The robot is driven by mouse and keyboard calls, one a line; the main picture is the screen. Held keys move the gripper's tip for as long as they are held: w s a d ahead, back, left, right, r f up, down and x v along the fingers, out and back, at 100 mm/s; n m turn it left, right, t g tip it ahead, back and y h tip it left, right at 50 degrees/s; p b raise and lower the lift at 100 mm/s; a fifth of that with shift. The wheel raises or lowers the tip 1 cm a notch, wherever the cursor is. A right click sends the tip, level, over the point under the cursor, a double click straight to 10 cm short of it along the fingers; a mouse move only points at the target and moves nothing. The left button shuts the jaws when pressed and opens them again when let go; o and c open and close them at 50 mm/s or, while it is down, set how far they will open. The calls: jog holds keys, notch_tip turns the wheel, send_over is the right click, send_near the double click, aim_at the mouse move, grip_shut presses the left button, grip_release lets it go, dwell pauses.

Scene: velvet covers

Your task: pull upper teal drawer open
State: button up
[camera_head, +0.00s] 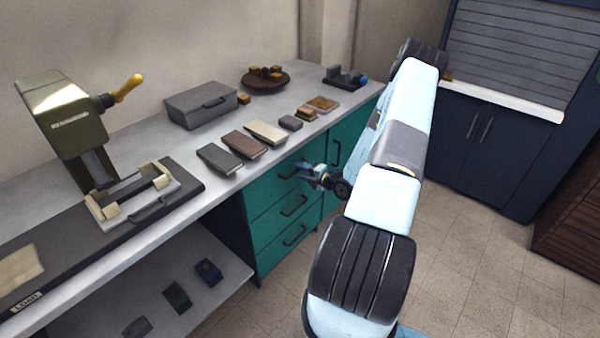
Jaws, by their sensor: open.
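The teal drawer unit (262,228) stands under the grey counter, with several drawers stacked one above another. The upper teal drawer (272,188) looks closed, and its dark handle (291,172) is partly beside my gripper. The lower drawers show dark bar handles, one in the middle (294,206) and one at the bottom (295,236). My gripper (303,170) is at the end of my pale blue arm, close to the upper drawer's handle at its right end. It is open. It is too small to tell whether the fingers are around the handle or touching it.
The counter (225,182) holds dark and pale flat blocks, a grey case (200,105) and a green press with a yellow handle (127,88). A teal cupboard door (345,140) is right of the drawers. Tiled floor (470,260) is free in front.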

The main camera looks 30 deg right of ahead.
jog(key=shift+w+a+f, duration=0.1)
jog(key=shift+w+a, duration=0.1)
jog(key=shift+w, duration=0.25)
grip_shut()
jog(key=shift+s, duration=0.1)
